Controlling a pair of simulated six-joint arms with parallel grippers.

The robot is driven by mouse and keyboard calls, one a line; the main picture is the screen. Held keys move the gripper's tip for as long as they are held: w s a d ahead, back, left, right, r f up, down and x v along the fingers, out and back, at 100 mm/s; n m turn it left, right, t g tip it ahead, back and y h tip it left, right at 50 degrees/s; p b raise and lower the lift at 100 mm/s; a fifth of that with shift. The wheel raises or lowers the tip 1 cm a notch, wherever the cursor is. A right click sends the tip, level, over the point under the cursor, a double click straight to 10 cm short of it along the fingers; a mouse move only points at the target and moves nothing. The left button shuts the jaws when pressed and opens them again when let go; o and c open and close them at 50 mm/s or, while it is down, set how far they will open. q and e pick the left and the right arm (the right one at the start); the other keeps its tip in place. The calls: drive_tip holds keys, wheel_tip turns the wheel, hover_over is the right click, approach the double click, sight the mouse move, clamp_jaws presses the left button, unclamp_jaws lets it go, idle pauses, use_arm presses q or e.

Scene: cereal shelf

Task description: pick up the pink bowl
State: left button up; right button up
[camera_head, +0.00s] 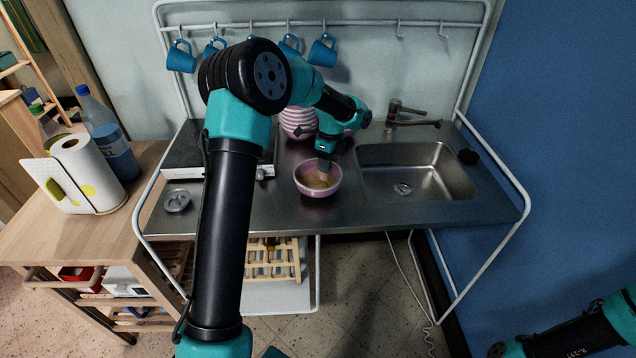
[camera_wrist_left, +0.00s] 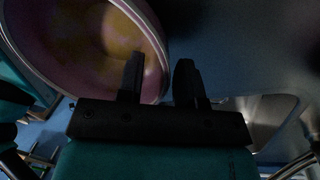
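The pink bowl (camera_head: 306,189) stands upright on the steel counter, left of the sink. Its inside is yellow-orange. My left gripper (camera_head: 324,167) reaches down at the bowl's far right side. In the left wrist view, the bowl (camera_wrist_left: 60,60) fills the upper left. My left gripper (camera_wrist_left: 160,65) has its fingers apart, one over the bowl's inside and one outside, with the rim between them. I see a gap beside the rim. My right gripper is not visible; only part of my right arm shows at the lower right.
A pink-and-white striped vessel (camera_head: 297,124) stands behind the bowl. The sink (camera_head: 430,175) and its faucet (camera_head: 410,115) are to the right. A hob (camera_head: 183,160) is to the left. Blue mugs (camera_head: 181,57) hang from the rail above. Counter in front of the bowl is clear.

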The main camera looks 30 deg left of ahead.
use_arm(q)
clamp_jaws()
idle(0.3)
drive_tip(key=shift+r, duration=0.15)
idle(0.3)
drive_tip(key=shift+r, duration=1.4)
drive_tip(key=shift+s+d+r, duration=0.1)
drive_tip(key=shift+r, duration=0.25)
drive_tip(key=s+d+r, duration=0.1)
drive_tip(key=s+d, duration=0.7)
drive_tip(key=s, duration=0.5)
drive_tip(key=shift+s+r, duration=0.15)
drive_tip(key=shift+s, duration=0.15)
